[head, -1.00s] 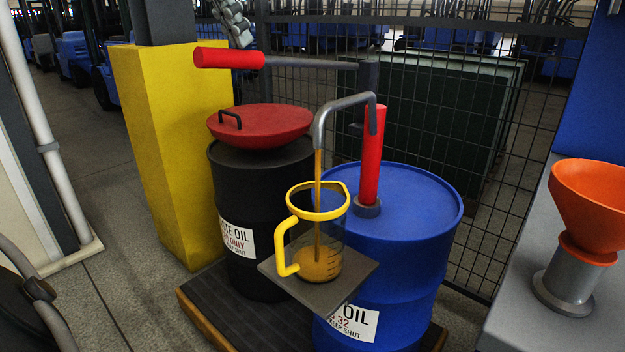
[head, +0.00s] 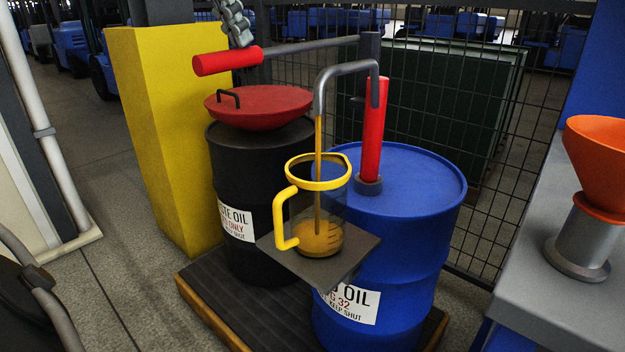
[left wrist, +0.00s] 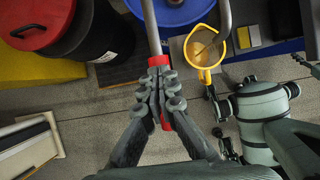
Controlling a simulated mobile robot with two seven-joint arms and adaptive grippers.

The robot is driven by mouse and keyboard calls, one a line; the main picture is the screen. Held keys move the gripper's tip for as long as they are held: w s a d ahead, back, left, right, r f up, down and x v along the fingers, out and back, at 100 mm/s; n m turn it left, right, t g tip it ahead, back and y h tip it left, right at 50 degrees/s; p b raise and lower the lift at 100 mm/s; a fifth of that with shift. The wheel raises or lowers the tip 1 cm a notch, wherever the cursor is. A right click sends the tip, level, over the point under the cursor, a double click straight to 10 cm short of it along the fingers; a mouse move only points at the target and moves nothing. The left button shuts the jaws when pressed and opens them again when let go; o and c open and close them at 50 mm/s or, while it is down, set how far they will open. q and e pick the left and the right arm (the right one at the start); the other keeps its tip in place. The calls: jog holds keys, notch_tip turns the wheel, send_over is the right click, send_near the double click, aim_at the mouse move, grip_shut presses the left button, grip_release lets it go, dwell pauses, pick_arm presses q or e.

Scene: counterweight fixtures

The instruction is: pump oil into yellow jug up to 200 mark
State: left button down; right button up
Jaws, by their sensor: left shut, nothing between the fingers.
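The yellow-rimmed clear jug (head: 318,172) stands upright on a grey plate (head: 345,262) in front of the blue oil drum (head: 420,215). Amber oil (head: 318,238) fills its lower part; the scale numbers are too small to read. A thin oil stream falls from the grey spout (head: 345,69) into the jug. The red pump body (head: 374,130) stands on the drum. Its lever ends in a red grip (head: 228,61). My left gripper (head: 237,25) is at this grip, fingers shut with nothing between them; the left wrist view shows its fingers (left wrist: 160,92) over the lever.
A black waste oil drum (head: 255,165) with a red lid (head: 258,107) stands left of the blue drum, beside a yellow post (head: 165,140). An orange funnel (head: 598,165) stands on a grey bench at right. A mesh fence (head: 500,130) is behind.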

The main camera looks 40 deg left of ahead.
pick_arm(q)
notch_tip(320, 180, down, 2)
jog(key=shift+b, duration=0.65)
pick_arm(e)
jog(key=w+a+r+t+y, duration=0.2)
jog(key=w+a+r+t, duration=0.2)
jog(key=w+a, duration=0.1)
pick_arm(q)
notch_tip(320, 180, up, 4)
jog(key=p, duration=0.3)
jog(key=shift+p, duration=0.4)
pick_arm(e)
jog(key=s+d+f+g+h, duration=0.3)
jog(key=s+d+f+g, duration=0.35)
jog(key=s+d, duration=0.3)
pick_arm(q)
notch_tip(320, 180, up, 2)
jog(key=shift+r+p, duration=0.1)
jog(key=shift+p, duration=0.85)
notch_tip(320, 180, up, 7)
jog(key=p, duration=0.5)
jog(key=shift+f+p, duration=0.2)
jog(key=shift+p, duration=0.15)
pick_arm(e)
jog(key=s+d+f+g, duration=0.1)
jog(key=s+f+g, duration=0.2)
jog(key=f, duration=1.7)
jog(key=shift+s+d+f, duration=0.15)
jog(key=shift+s+f, duration=0.05)
jog(key=shift+s, duration=0.5)
